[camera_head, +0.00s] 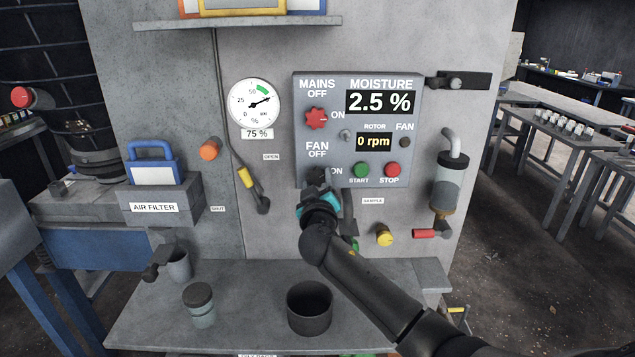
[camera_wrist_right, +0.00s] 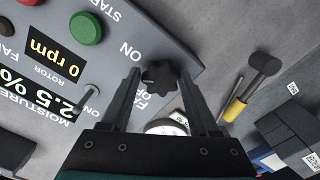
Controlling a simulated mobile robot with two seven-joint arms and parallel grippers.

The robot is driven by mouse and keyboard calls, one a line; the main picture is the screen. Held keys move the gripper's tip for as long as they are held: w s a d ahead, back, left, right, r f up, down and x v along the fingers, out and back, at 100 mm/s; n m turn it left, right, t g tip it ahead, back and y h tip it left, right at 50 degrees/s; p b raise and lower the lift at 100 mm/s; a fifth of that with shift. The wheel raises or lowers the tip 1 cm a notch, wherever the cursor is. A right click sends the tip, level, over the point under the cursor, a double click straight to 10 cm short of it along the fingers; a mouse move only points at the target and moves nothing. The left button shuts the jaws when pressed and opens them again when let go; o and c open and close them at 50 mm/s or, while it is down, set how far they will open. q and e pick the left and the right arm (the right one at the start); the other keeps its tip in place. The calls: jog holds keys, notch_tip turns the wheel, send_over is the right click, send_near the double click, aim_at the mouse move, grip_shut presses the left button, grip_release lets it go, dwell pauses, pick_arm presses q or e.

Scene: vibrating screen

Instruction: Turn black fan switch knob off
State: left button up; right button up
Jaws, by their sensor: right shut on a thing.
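The black fan switch knob (camera_head: 316,174) sits at the lower left of the grey control panel (camera_head: 350,88), between the FAN OFF and ON labels. In the right wrist view the lobed black knob (camera_wrist_right: 159,77) lies between the two fingertips of my right gripper (camera_wrist_right: 160,74). My right gripper (camera_head: 317,187) reaches up to the panel from below and is shut on the knob. In the head view it partly covers the knob, and which label the knob points at cannot be told. My left gripper is not in view.
The red mains knob (camera_head: 316,118) is above; green START (camera_head: 361,170) and red STOP (camera_head: 392,170) buttons are close on the right. The rotor display (camera_head: 374,142) reads 0 rpm. A yellow-handled lever (camera_head: 245,177) hangs left. A dark cup (camera_head: 310,308) stands on the shelf below.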

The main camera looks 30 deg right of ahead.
jog(key=n+p, duration=0.1)
jog(key=n, duration=0.4)
jog(key=shift+r+n+p, duration=0.1)
jog(key=shift+n+p, duration=0.2)
jog(key=n+p, duration=0.1)
jog(key=n, duration=0.3)
jog(key=shift+n+p, duration=0.3)
jog(key=shift+p, duration=0.05)
jog(key=shift+n, duration=0.5)
jog(key=o, duration=1.3)
jog(key=shift+o, duration=0.2)
jog(key=b+v, duration=0.1)
jog(key=v, duration=1.4)
jog(key=shift+s, duration=0.15)
